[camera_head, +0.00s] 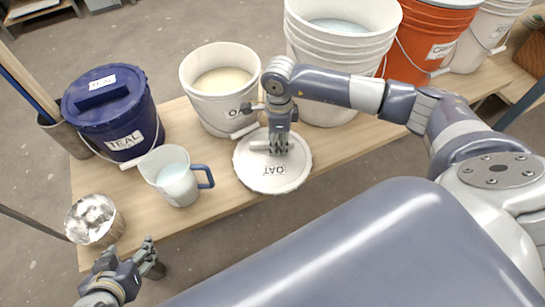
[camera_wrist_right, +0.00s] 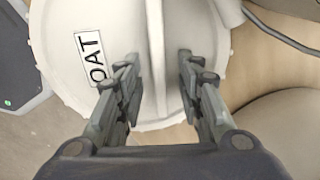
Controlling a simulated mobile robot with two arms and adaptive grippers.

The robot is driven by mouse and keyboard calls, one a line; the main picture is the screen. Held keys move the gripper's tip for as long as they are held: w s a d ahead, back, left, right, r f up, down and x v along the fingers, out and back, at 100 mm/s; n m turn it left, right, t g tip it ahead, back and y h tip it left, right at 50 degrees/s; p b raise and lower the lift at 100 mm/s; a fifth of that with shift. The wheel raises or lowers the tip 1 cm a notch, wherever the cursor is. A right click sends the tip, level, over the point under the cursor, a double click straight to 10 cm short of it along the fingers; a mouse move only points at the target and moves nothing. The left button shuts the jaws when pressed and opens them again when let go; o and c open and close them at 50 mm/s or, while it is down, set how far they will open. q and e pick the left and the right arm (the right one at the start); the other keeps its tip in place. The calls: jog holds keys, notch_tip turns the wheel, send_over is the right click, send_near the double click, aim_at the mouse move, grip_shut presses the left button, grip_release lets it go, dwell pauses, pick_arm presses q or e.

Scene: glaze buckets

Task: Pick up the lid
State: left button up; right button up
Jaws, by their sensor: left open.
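The round white lid (camera_head: 272,184) marked OAT lies flat on the wooden bench, in front of the small white bucket. My right gripper (camera_head: 278,149) points down over the lid's far half. In the right wrist view the lid (camera_wrist_right: 205,30) fills the upper middle, with a raised bar handle (camera_wrist_right: 156,50) across it. The right gripper's fingers (camera_wrist_right: 157,75) stand apart on either side of that bar, with visible gaps. My left gripper (camera_head: 143,258) is open and empty at the lower left, off the bench's front edge.
The white OAT bucket (camera_head: 215,112) stands open behind the lid. A pitcher (camera_head: 172,180) with a blue handle stands left of it. A lidded blue TEAL bucket (camera_head: 118,130), metal bowl (camera_head: 92,222), large white bucket (camera_head: 325,95) and orange bucket (camera_head: 425,45) also stand on the bench (camera_head: 215,210).

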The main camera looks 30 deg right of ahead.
dwell(0.6)
grip_shut()
